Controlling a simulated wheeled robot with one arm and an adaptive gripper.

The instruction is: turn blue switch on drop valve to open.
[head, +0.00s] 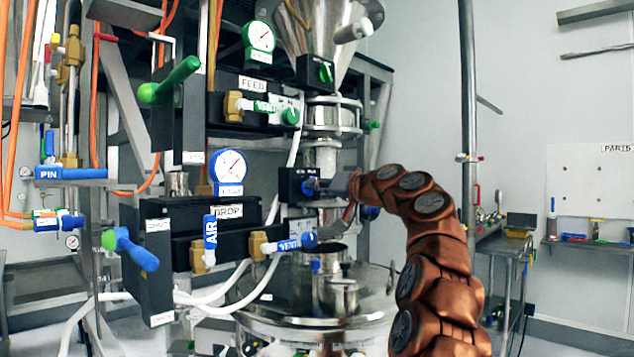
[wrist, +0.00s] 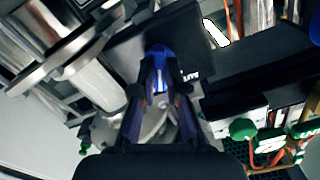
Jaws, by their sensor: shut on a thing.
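The blue switch (head: 308,187) is on the front of a black valve box (head: 291,183) on the steel pipe below the hopper. My gripper (head: 322,186) reaches it from the right, at the end of my copper-coloured arm. In the wrist view the blue switch (wrist: 158,52) lies between the tips of my gripper (wrist: 160,78), which is shut on it. The black box (wrist: 135,45) is behind it. The fingers cover part of the switch, so its exact angle is hard to tell.
A black DROP panel (head: 180,248) with a gauge (head: 230,166) and blue AIR and VENT handles stands left of my gripper. A green FEED switch (head: 325,72) is higher up. The round steel vessel lid (head: 370,285) is below.

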